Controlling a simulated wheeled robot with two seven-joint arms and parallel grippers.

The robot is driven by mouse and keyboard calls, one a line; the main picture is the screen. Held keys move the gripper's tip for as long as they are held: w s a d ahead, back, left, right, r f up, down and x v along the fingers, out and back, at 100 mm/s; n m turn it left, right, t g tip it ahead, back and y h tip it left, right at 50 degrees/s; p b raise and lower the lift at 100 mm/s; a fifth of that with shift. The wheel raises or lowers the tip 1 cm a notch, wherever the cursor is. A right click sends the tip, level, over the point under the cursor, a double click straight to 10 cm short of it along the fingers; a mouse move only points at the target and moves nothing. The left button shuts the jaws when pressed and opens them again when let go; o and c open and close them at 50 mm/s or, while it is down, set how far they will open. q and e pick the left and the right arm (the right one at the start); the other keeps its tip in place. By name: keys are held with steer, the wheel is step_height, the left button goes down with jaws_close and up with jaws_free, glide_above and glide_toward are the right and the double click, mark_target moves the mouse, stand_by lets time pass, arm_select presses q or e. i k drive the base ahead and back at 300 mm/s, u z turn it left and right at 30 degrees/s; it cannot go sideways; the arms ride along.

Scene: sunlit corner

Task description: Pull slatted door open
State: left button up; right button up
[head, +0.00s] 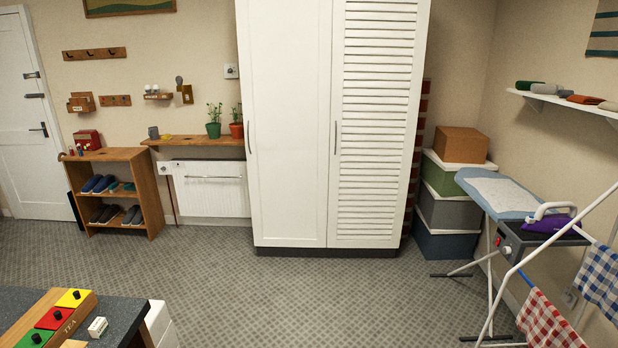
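The slatted door (377,120) is the white right-hand door of a tall wardrobe against the back wall. It is shut and flush with the plain door (289,120) on its left. Its thin vertical handle (336,137) is on its left edge at mid height. The plain door has a similar handle (250,137) on its own left edge. The top of the wardrobe is cut off by the frame. Neither of my grippers is in view.
The patterned floor (320,295) before the wardrobe is clear. An ironing board (500,193) with splayed legs stands at the right, near stacked boxes (448,212). A dark counter (118,318) with coloured tea boxes is at the lower left. A shoe shelf (145,185) stands at the left.

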mark_target(380, 46)
steer(key=i, duration=3.95)
steer(key=z, duration=0.1)
